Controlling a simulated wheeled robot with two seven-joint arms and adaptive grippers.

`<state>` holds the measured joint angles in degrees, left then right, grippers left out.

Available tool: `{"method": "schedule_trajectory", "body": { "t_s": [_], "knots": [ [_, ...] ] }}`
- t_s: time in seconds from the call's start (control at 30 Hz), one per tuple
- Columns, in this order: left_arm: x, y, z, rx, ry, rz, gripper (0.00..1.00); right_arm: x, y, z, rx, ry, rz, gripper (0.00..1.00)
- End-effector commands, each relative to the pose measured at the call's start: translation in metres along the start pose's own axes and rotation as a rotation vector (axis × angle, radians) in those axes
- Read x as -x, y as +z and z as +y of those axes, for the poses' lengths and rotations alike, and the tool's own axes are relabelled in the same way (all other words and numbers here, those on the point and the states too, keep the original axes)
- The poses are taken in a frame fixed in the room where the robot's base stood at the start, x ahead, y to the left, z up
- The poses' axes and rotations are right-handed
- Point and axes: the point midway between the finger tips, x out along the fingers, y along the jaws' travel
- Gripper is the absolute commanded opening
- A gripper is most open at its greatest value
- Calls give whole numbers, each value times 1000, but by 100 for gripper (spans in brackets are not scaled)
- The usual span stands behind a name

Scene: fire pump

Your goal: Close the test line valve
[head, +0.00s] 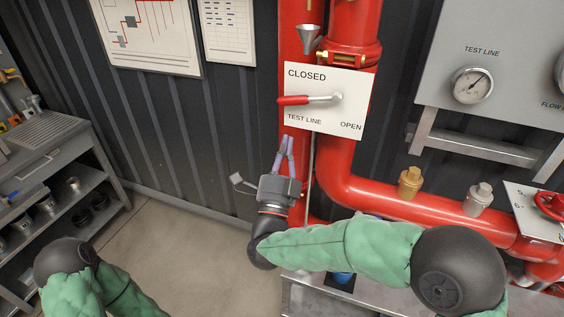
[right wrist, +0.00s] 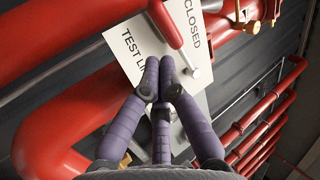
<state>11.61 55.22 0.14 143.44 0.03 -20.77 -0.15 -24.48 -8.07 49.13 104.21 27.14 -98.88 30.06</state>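The test line valve has a red lever (head: 293,100) on a metal stem, in front of a white plate (head: 352,108) on the red pipe. The lever lies nearly level and points left, between the words CLOSED above and TEST LINE below. OPEN is at the plate's lower right. My right gripper (head: 287,140) is just below the plate's left part, purple fingers pointing up, apart from the lever. In the right wrist view the lever (right wrist: 165,24) is beyond the fingertips (right wrist: 159,62), which are drawn together with nothing between them. My left gripper is out of view.
A red pipe (head: 390,200) with brass and silver fittings bends right, beside my right forearm. A grey gauge panel (head: 500,65) is at the upper right. A metal bench stands below my right arm. A shelf cart (head: 50,150) stands at the left; floor between is clear.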

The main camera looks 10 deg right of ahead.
Motion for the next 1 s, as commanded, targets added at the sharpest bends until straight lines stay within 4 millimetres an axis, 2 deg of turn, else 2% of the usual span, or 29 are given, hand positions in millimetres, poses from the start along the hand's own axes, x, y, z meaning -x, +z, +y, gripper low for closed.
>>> {"method": "schedule_trajectory", "body": {
  "t_s": [0.2, 0.4, 0.6, 1.0],
  "knots": [
    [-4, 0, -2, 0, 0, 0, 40, -40, 0, 0, -1, -1, 3, 0],
    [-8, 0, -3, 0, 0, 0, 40, -64, 0, 1, 1, 0, 0, 0],
    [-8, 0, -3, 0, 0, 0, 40, -74, 0, 0, 1, 0, -2, 0],
    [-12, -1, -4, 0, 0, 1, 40, -76, 1, -3, -2, -1, -1, 0]
  ]
}}
